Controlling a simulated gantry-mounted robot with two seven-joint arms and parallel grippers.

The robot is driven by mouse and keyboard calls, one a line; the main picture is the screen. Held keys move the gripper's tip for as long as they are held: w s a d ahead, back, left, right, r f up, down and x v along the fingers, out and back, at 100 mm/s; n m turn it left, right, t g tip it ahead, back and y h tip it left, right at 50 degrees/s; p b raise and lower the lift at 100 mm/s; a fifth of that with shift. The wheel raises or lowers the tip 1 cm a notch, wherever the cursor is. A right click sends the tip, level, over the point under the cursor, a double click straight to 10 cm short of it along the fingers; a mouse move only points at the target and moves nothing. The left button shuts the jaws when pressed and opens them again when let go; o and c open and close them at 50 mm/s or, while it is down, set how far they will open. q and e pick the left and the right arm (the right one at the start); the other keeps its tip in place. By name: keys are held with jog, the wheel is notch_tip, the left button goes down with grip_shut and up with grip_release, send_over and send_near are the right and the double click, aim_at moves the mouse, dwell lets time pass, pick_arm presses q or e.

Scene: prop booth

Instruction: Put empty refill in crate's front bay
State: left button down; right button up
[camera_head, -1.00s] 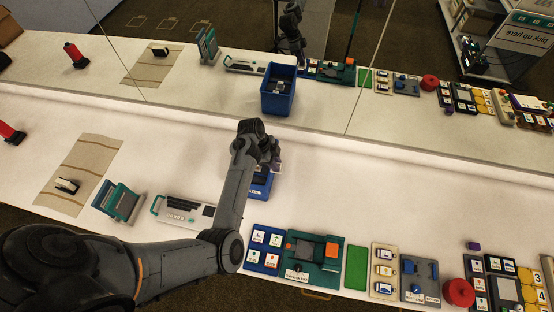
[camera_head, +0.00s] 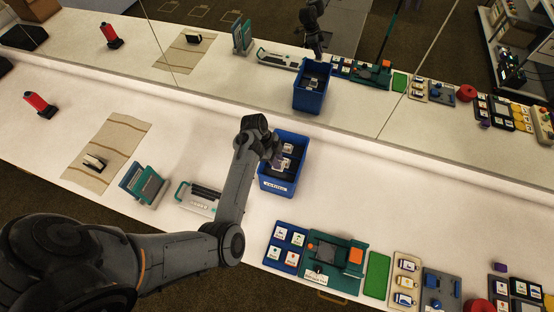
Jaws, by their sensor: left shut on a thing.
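The blue crate (camera_head: 291,184) stands on the white counter near the middle of the view, with a white label on its near wall. Small pale and dark items (camera_head: 288,148) lie in it. My left gripper (camera_head: 275,157) reaches over the crate's left side from above, pointing down. It is shut on a small purple piece, seemingly the empty refill (camera_head: 277,161), mostly hidden by the fingers. I cannot tell whether the piece touches the crate's floor, or which bay it is over. My right gripper is out of view.
A keyboard-like device (camera_head: 195,197) and a teal rack (camera_head: 143,183) stand left of the crate. A blue card tray (camera_head: 285,246) and a green station (camera_head: 335,262) lie at the front edge. A mirror behind reflects the counter. Bare counter lies right of the crate.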

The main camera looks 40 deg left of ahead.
pick_arm(q)
notch_tip(320, 180, down, 3)
jog(key=b, duration=0.3)
jog(key=shift+f, duration=0.2)
notch_tip(320, 180, down, 4)
jog(key=shift+f+b, duration=0.1)
jog(key=shift+b, duration=0.95)
jog(key=shift+f+b, duration=0.75)
jog(key=shift+f, duration=0.7)
jog(key=c, duration=1.1)
grip_release()
jog(key=shift+o, duration=1)
jog(key=shift+w+r, duration=0.1)
